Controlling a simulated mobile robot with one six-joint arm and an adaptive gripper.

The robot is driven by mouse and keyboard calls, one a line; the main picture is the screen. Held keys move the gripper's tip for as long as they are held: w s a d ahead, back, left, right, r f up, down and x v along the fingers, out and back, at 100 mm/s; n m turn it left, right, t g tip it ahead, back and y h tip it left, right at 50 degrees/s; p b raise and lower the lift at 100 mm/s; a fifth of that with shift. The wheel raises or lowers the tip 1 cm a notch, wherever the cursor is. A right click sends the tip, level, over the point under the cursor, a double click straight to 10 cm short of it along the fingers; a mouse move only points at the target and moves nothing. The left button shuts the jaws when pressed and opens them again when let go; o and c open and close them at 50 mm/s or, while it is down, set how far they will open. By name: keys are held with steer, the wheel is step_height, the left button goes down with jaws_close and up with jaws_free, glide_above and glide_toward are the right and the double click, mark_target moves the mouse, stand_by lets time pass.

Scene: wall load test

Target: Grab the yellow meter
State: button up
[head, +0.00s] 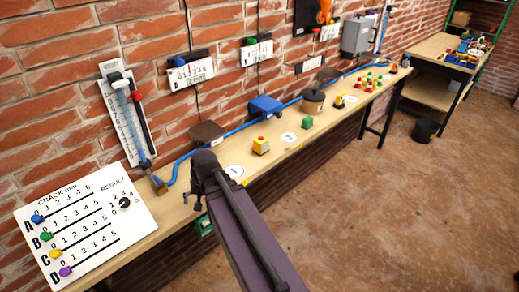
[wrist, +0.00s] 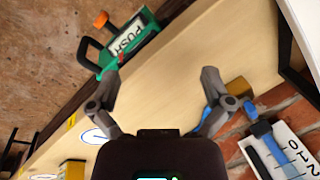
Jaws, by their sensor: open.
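A yellow piece, likely the same box, shows at the lower left edge of the wrist view (wrist: 72,169), mostly cut off. My gripper (wrist: 160,72) is open and empty over the bench, with bare wood between its fingers. In the head view my gripper (head: 196,198) is partly hidden by my arm, left of the yellow box and apart from it.
A green device marked PUSH (wrist: 124,45) lies at the bench edge near my left finger. A brass block (wrist: 239,87) and blue pipe are near my right finger. A white crack board (head: 85,225) stands at the left.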

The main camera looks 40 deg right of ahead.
steer(key=w+d+m+t, duration=0.1)
steer(key=d+m, duration=0.1)
steer(key=d, duration=0.1)
steer(key=w+d+m+t+y+b, duration=0.1)
steer(key=d+m, duration=0.2)
steer(key=w+d+m+t+b, duration=0.1)
steer(key=w+d+m, duration=0.1)
steer(key=d+m, duration=0.1)
steer(key=shift+d+y, duration=0.4)
steer(key=d+m+t, duration=0.1)
steer(key=d+m, duration=0.1)
steer(key=d, duration=0.1)
steer(key=d+m+t+b, duration=0.1)
steer(key=d+m, duration=0.2)
steer(key=w+d+r+m+t, duration=0.1)
steer(key=d+m, duration=0.1)
steer(key=d, duration=0.1)
steer(key=shift+d+m+b, duration=0.3)
steer(key=shift+d, duration=0.05)
steer(key=s+d+r+m+t+h+b, duration=0.15)
steer(key=d+m+t, duration=0.25)
steer(key=d+m, duration=0.5)
steer(key=m+t+h+b, duration=0.1)
steer(key=m+t, duration=0.1)
steer(key=m, duration=0.2)
glide_toward(266, 142)
steer(key=s+r, duration=0.1)
steer(key=shift+a, duration=0.15)
